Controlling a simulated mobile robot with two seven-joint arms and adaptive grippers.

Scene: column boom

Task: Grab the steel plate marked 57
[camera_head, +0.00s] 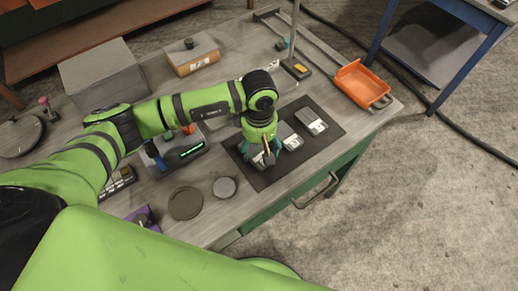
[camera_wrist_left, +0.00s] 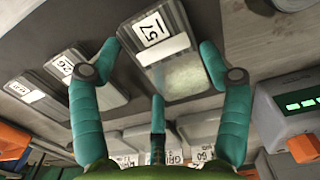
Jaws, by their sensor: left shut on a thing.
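The steel plate marked 57 (camera_wrist_left: 178,78) is a grey block with a white label, seen between the teal fingers of my left gripper (camera_wrist_left: 158,62) in the left wrist view. The fingers close on its sides, and a third finger is below it. In the head view my left gripper (camera_head: 262,155) points down over the left part of a dark mat (camera_head: 270,178) and hides most of the plate. I cannot tell whether the plate touches the mat. My right gripper is not in view.
Two similar labelled plates (camera_head: 289,136) (camera_head: 312,121) lie on the mat to the right. An orange tray (camera_head: 363,84) sits at the bench's right end. A device with a green display (camera_head: 185,153) stands left of the gripper. Round discs (camera_head: 185,203) (camera_head: 224,187) lie near the front edge.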

